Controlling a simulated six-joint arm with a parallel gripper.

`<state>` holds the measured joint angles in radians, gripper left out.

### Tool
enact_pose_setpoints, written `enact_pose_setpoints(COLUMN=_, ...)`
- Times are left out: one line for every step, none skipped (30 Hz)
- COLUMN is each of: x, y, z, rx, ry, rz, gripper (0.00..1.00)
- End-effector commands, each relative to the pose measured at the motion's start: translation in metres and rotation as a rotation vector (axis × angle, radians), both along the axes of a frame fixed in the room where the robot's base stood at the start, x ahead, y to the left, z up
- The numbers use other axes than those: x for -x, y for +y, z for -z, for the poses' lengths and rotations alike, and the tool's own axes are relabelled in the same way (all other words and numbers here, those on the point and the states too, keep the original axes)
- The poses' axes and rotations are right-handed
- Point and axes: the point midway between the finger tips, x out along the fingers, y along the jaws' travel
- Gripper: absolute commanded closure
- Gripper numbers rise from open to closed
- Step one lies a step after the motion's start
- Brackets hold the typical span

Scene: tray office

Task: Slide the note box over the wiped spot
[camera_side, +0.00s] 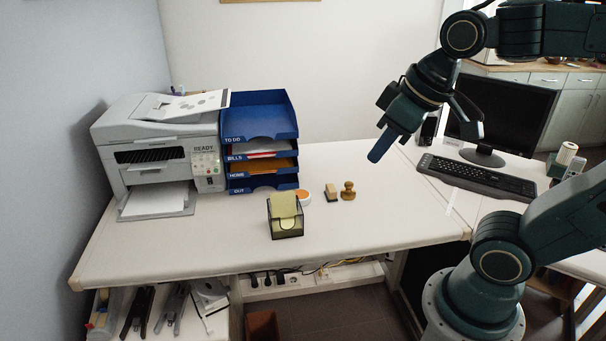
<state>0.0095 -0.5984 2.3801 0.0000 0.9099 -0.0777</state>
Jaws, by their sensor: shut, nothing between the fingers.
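The note box (285,229) is a dark, see-through holder with yellow-green notes standing in it. It sits upright near the front middle of the white desk (360,225), in front of the blue letter trays. I cannot make out a wiped spot on the desk surface. My gripper (376,156) is shut and empty. It hangs in the air above the desk, to the right of and well above the note box, apart from everything.
A small round orange-and-white item (304,196) stands just behind the note box. A wooden block (331,193) and a wooden stamp (348,191) stand to its right. Stacked blue trays (262,185) and a printer (160,150) fill the left. A keyboard (475,179) lies right.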

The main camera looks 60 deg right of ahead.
Motion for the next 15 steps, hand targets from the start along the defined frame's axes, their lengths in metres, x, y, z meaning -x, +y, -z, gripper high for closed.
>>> enact_pose_setpoints(x=-0.011, y=-0.001, z=-0.003, rx=0.006, ry=0.013, rz=-0.011, gripper=1.00)
enact_pose_setpoints(x=-0.017, y=-0.001, z=-0.004, rx=0.012, ry=0.020, rz=-0.021, gripper=1.00)
enact_pose_setpoints(x=-0.025, y=-0.002, z=-0.006, rx=0.018, ry=0.029, rz=-0.033, gripper=1.00)
enact_pose_setpoints(x=-0.032, y=-0.002, z=-0.008, rx=0.022, ry=0.036, rz=-0.042, gripper=1.00)
enact_pose_setpoints(x=-0.038, y=-0.003, z=-0.009, rx=0.027, ry=0.043, rz=-0.052, gripper=1.00)
enact_pose_setpoints(x=-0.047, y=-0.003, z=-0.010, rx=0.033, ry=0.051, rz=-0.065, gripper=1.00)
enact_pose_setpoints(x=-0.053, y=-0.004, z=-0.011, rx=0.038, ry=0.057, rz=-0.075, gripper=1.00)
enact_pose_setpoints(x=-0.060, y=-0.004, z=-0.012, rx=0.042, ry=0.064, rz=-0.084, gripper=1.00)
enact_pose_setpoints(x=-0.069, y=-0.005, z=-0.012, rx=0.048, ry=0.073, rz=-0.097, gripper=1.00)
enact_pose_setpoints(x=-0.076, y=-0.006, z=-0.012, rx=0.053, ry=0.080, rz=-0.105, gripper=1.00)
enact_pose_setpoints(x=-0.082, y=-0.007, z=-0.012, rx=0.056, ry=0.085, rz=-0.115, gripper=1.00)
enact_pose_setpoints(x=-0.092, y=-0.007, z=-0.012, rx=0.062, ry=0.093, rz=-0.127, gripper=1.00)
enact_pose_setpoints(x=-0.098, y=-0.008, z=-0.012, rx=0.066, ry=0.100, rz=-0.137, gripper=1.00)
enact_pose_setpoints(x=-0.105, y=-0.009, z=-0.011, rx=0.069, ry=0.106, rz=-0.147, gripper=1.00)
enact_pose_setpoints(x=-0.115, y=-0.010, z=-0.010, rx=0.074, ry=0.115, rz=-0.159, gripper=1.00)
